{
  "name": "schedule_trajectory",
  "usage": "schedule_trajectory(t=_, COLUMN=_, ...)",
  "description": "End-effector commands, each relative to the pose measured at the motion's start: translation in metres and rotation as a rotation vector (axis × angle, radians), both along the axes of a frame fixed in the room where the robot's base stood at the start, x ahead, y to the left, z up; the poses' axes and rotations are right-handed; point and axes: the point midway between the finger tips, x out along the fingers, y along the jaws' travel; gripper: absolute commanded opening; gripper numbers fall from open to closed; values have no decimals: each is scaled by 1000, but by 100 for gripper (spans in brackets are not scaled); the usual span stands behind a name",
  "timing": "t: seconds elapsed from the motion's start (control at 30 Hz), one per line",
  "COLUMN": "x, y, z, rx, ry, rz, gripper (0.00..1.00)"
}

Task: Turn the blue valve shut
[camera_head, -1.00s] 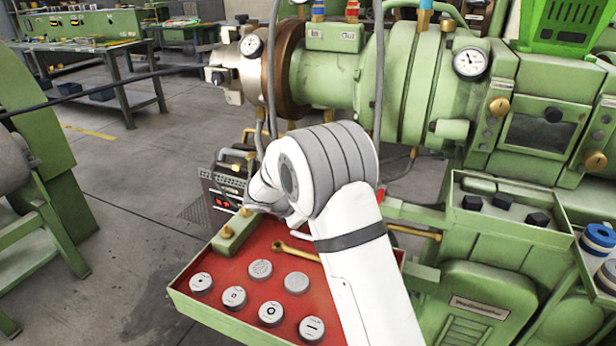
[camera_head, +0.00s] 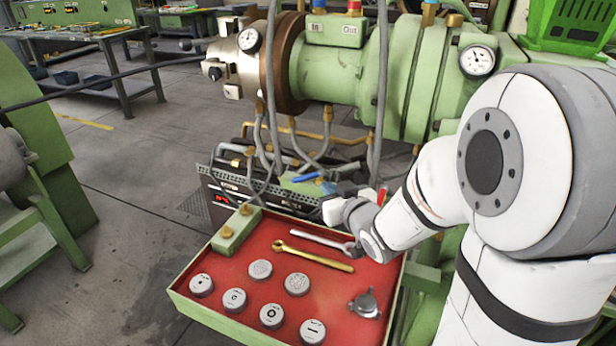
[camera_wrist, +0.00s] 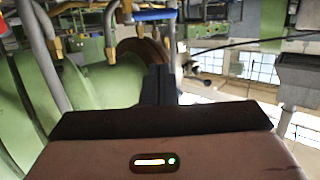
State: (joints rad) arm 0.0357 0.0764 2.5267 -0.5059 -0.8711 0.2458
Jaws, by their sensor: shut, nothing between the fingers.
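The blue valve handle (camera_head: 305,177) is a short lever low behind the red tray, near the pipes under the extruder barrel. A long blue bar (camera_wrist: 155,15), seemingly the same handle, shows at the top of the wrist view. My gripper (camera_head: 327,188) is close to the right end of the blue handle in the head view; I cannot tell whether they touch. In the wrist view my dark fingers (camera_wrist: 158,85) are together and empty, with the blue bar beyond them. The valve body is partly hidden by hoses and my gripper.
A red-lined tray (camera_head: 340,292) with wrenches, round caps and a grey knob lies in front. A red handle (camera_head: 382,195) is just right of my wrist. Grey hoses (camera_head: 378,100) hang close by. A black control box (camera_head: 222,200) stands left. Open floor lies further left.

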Motion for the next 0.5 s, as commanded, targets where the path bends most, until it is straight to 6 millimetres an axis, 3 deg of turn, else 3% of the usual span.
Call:
schedule_trajectory(t=0.17, x=9, y=3, z=0, rx=20, ry=-11, rz=-5, gripper=0)
schedule_trajectory(t=0.5, x=72, y=28, z=-14, rx=17, ry=-10, rz=0, gripper=0)
